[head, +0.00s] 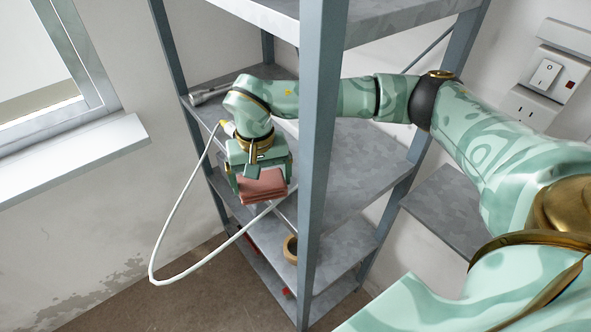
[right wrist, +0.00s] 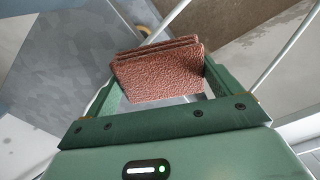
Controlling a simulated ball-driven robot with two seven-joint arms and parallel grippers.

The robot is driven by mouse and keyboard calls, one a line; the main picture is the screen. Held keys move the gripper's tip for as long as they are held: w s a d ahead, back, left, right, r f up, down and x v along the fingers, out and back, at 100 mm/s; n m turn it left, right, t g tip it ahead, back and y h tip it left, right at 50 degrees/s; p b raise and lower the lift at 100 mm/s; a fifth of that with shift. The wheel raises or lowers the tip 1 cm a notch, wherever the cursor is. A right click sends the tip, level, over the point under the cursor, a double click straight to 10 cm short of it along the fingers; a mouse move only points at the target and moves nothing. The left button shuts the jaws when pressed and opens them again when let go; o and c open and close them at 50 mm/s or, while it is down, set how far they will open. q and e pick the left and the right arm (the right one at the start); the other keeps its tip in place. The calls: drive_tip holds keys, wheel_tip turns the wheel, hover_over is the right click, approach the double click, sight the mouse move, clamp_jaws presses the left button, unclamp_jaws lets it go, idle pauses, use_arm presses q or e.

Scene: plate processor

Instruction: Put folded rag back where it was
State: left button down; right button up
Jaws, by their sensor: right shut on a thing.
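The folded rag (head: 263,186) is reddish-pink and layered. My right gripper (head: 261,172) is shut on it and holds it in front of the shelf unit's left side, at about the height of a middle shelf. In the right wrist view the folded rag (right wrist: 157,72) sits between the two green fingers (right wrist: 160,85), with its folded layers showing at the top. The grey metal shelf (head: 350,165) lies behind and to the right of the gripper. My left gripper is not in view.
A shelf upright (head: 318,150) stands close to the right of my gripper. A white cable (head: 165,235) loops out at the left. A grey cylindrical tool (head: 212,93) lies on the shelf. A tape roll (head: 291,248) is on a lower shelf. A window sill (head: 75,160) is at left.

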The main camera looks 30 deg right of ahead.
hover_over(296, 181)
wheel_tip(296, 181, down, 4)
drive_tip(key=shift+r, duration=0.2)
drive_tip(key=o, duration=0.6)
wheel_tip(296, 181, up, 8)
drive_tip(key=shift+f+p, duration=0.15)
drive_tip(key=shift+p, duration=0.25)
